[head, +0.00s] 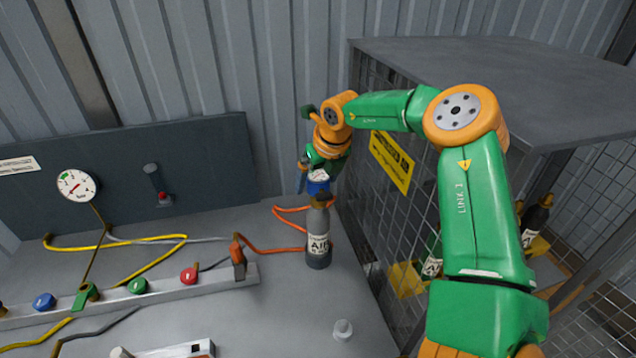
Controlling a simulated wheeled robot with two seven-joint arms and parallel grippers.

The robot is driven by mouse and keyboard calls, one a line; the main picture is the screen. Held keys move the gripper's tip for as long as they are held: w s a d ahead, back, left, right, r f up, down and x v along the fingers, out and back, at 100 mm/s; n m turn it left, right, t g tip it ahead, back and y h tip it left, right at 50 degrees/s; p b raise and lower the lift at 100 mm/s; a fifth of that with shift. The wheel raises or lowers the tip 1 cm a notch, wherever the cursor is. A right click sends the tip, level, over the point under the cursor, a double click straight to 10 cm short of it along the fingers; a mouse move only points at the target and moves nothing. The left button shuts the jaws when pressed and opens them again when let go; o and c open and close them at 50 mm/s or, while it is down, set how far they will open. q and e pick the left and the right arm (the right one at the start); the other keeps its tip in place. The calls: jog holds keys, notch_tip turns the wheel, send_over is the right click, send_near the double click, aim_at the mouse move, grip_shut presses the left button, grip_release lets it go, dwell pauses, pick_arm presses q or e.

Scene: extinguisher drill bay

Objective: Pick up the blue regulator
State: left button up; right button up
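The blue regulator (318,187) is a small blue body with a pale face, just above the brass-coloured top of a grey cylinder (319,243) marked AIR. The cylinder stands upright on the grey bench. My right gripper (316,172) comes down from above and is right at the regulator, overlapping it in the picture. The fingers are small and partly hidden, so I cannot tell whether they are closed on it. I also cannot tell whether the regulator touches the cylinder top. My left gripper is not in view.
A wire-mesh cage (392,200) with bottles inside stands close on the right. An orange hose (280,250) runs beside the cylinder to a rail (180,289) with coloured knobs. A gauge (76,186) is on the back panel. A small clear cup (342,329) sits in front.

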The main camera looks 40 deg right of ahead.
jog(key=c, duration=1.3)
jog(key=shift+o, duration=0.2)
jog(key=shift+w+d+r, duration=0.1)
jog(key=shift+w+r, duration=0.05)
jog(key=shift+r, duration=0.4)
jog(key=b+v, duration=0.1)
jog(key=v, duration=0.1)
jog(key=a+b+v, duration=0.1)
jog(key=v, duration=0.2)
jog(key=s+b+v, duration=0.1)
jog(key=b+v, duration=0.1)
jog(key=v, duration=0.1)
jog(key=shift+a+f, duration=0.2)
jog(key=shift+f, duration=0.1)
jog(key=s+a+r+b, duration=0.3)
jog(key=s+a+r, duration=0.1)
jog(key=s, duration=0.4)
jog(key=shift+s+a+r+b, duration=0.25)
jog(key=shift+a+r+b, duration=0.1)
jog(key=shift+r, duration=0.2)
